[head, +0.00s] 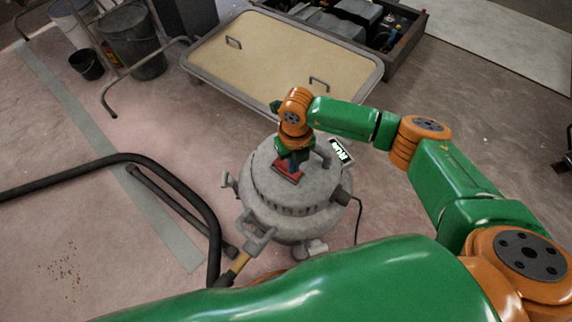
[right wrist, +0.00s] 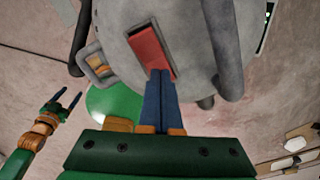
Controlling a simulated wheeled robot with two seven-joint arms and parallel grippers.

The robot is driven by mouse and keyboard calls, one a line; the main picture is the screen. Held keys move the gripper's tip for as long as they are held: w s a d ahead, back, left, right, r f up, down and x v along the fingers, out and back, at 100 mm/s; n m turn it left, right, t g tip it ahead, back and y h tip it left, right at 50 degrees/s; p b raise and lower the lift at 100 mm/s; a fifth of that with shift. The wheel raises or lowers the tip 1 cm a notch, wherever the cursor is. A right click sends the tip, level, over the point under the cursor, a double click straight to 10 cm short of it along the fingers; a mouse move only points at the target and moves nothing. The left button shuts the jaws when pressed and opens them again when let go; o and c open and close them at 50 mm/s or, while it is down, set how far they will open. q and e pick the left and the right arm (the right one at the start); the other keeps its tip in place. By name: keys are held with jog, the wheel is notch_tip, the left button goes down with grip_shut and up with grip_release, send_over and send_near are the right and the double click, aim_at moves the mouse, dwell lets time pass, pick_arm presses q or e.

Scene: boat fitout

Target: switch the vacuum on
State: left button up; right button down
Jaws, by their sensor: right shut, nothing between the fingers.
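The grey vacuum (head: 312,217) is a round canister standing on the floor in the middle of the head view. A red rocker switch (head: 288,172) is on its top; it also shows in the right wrist view (right wrist: 150,49). My right gripper (right wrist: 160,74) is shut and empty, its blue fingertips at the near end of the switch, seemingly touching it. I cannot tell which way the rocker is tilted. A small panel (head: 341,151) beside the vacuum's top shows glowing green letters that look like RUN. My left gripper (right wrist: 67,101) is open and empty in the right wrist view.
A black hose (head: 190,182) curves along the floor at the left. A thin cord runs down on the vacuum's right. A wheeled tray table (head: 265,60) stands behind, with an open toolbox (head: 355,25) beyond it. Buckets (head: 137,45) stand at the upper left. Floor at the right is clear.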

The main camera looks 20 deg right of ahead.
notch_tip(320, 180, up, 3)
jog(key=p, duration=0.2)
jog(key=shift+f+p, duration=0.1)
jog(key=shift+p, duration=0.2)
notch_tip(320, 180, up, 4)
jog(key=p, duration=0.3)
jog(key=shift+s, duration=0.1)
